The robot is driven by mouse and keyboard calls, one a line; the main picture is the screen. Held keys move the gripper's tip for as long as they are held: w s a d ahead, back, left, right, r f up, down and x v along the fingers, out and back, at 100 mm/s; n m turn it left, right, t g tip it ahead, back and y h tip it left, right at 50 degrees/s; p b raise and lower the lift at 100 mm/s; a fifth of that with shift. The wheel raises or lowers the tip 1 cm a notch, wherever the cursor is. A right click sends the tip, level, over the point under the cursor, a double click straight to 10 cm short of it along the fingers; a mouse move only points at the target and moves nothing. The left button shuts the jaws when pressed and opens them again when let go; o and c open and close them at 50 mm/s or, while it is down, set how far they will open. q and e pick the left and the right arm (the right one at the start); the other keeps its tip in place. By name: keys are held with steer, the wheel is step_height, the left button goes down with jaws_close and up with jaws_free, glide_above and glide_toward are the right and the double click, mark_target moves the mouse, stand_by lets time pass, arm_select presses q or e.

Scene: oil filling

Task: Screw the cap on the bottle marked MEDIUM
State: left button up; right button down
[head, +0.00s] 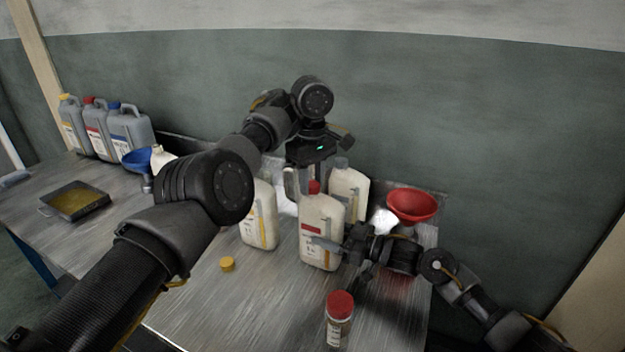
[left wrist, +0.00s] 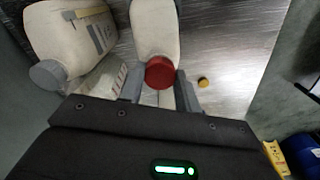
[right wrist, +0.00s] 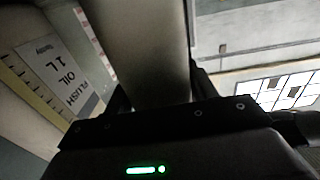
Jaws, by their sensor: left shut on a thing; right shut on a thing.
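A white bottle with a red label (head: 319,232) stands upright on the table in the head view. Its label text is too small to read there. A red cap (head: 314,187) sits on its neck. My left gripper (head: 308,168) comes down from above and is shut on that cap, whose red top shows between the fingers in the left wrist view (left wrist: 160,72). My right gripper (head: 345,245) is shut on the body of the same bottle from the right; the pale body fills the space between its fingers in the right wrist view (right wrist: 145,50).
A bottle with a yellow label (head: 262,222) stands left; a yellow cap (head: 227,264) lies before it. A grey-capped bottle (head: 349,187) stands close behind. A red funnel (head: 411,206) is right, a red-lidded jar (head: 339,318) in front. Canisters, a blue funnel and a tray (head: 50,209) are far left.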

arm_select(q)
steer(key=m, duration=1.9)
steer(key=shift+f, duration=0.1)
steer(key=o, duration=1.1)
steer(key=shift+c, duration=0.2)
